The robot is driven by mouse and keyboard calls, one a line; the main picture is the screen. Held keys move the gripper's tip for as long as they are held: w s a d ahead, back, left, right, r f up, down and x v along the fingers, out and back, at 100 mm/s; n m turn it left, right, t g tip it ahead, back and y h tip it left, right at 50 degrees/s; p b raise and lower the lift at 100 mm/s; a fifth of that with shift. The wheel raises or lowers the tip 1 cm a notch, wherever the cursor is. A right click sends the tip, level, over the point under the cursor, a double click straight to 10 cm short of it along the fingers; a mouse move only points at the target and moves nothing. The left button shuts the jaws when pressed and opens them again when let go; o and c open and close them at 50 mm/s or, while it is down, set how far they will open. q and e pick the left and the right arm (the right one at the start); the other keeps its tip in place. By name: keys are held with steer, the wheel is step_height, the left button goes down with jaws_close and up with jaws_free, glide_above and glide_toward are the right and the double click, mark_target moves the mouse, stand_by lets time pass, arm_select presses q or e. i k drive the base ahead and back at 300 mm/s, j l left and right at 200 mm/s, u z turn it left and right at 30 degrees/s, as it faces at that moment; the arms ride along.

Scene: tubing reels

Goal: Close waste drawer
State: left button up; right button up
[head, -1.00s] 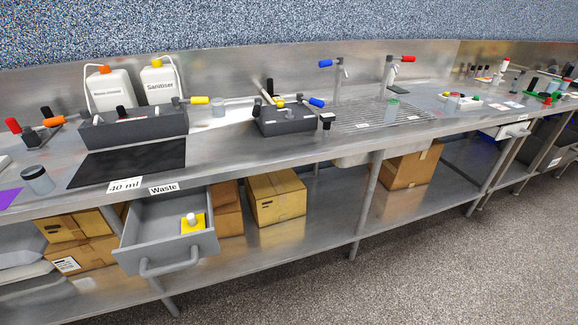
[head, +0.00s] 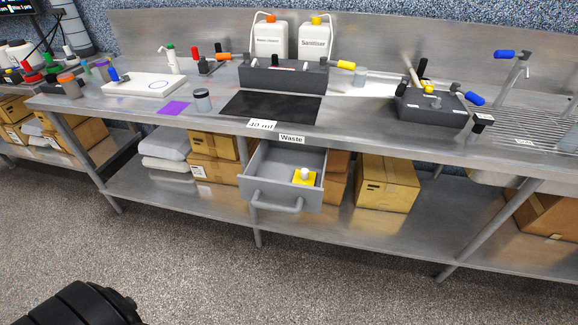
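The waste drawer (head: 270,180) is a grey open-topped drawer under the steel bench, below the "Waste" label (head: 292,139). It is pulled out, and its grey bar handle (head: 276,207) faces me. Inside it lies a yellow item with a white knob (head: 304,178). A dark, ribbed part of my own body shows at the lower left corner, well apart from the drawer. No fingertips of either gripper are in view.
The steel bench (head: 200,122) carries a dark rack (head: 283,77), white bottles (head: 271,38), a small jar (head: 202,99) and a purple square (head: 174,107). Cardboard boxes (head: 386,184) sit on the lower shelf beside the drawer. The speckled floor (head: 190,255) before it is clear.

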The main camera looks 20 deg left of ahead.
mark_target(266, 182)
steer(key=u, duration=0.9)
